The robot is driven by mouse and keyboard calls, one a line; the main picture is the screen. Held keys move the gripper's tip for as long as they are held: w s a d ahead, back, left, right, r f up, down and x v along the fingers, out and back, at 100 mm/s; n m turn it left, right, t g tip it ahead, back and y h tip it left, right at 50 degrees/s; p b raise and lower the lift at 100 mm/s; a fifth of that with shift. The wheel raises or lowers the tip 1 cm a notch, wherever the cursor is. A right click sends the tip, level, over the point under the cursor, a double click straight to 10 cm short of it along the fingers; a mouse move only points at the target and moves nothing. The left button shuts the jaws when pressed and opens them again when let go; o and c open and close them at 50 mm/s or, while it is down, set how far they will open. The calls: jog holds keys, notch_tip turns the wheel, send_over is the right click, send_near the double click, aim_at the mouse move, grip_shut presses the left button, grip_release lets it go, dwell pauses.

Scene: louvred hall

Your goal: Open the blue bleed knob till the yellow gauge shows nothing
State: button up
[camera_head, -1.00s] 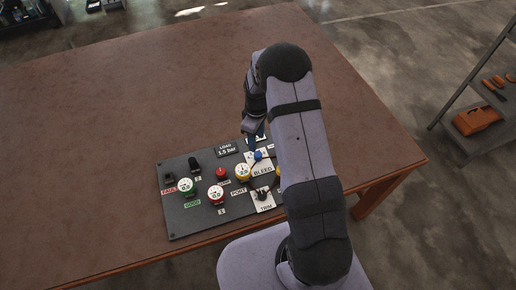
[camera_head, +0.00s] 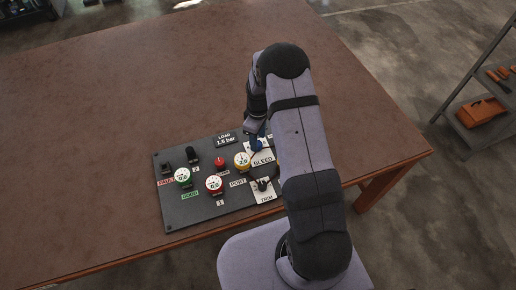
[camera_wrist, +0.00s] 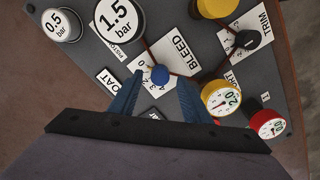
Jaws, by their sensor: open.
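The blue bleed knob (camera_wrist: 160,74) sits by the white BLEED label (camera_wrist: 178,55) in the wrist view. My gripper (camera_wrist: 160,82) is open, with one blue finger on each side of the knob; I cannot tell whether either finger touches it. In the head view my gripper (camera_head: 256,143) is at the knob, which it mostly hides. The yellow gauge (camera_wrist: 221,98) is right of the fingers and appears to read 2.0. It also shows in the head view (camera_head: 242,160), left of BLEED, with its reading small.
The dark panel (camera_head: 190,216) lies on a brown table (camera_head: 100,120). Close to my fingers are white-topped 1.5 bar (camera_wrist: 118,18) and 0.5 bar (camera_wrist: 60,24) pieces.

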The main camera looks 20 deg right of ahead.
jog(key=shift+f+b, duration=0.85)
jog(key=shift+f, duration=0.8)
jog(key=shift+c, duration=0.6)
grip_shut()
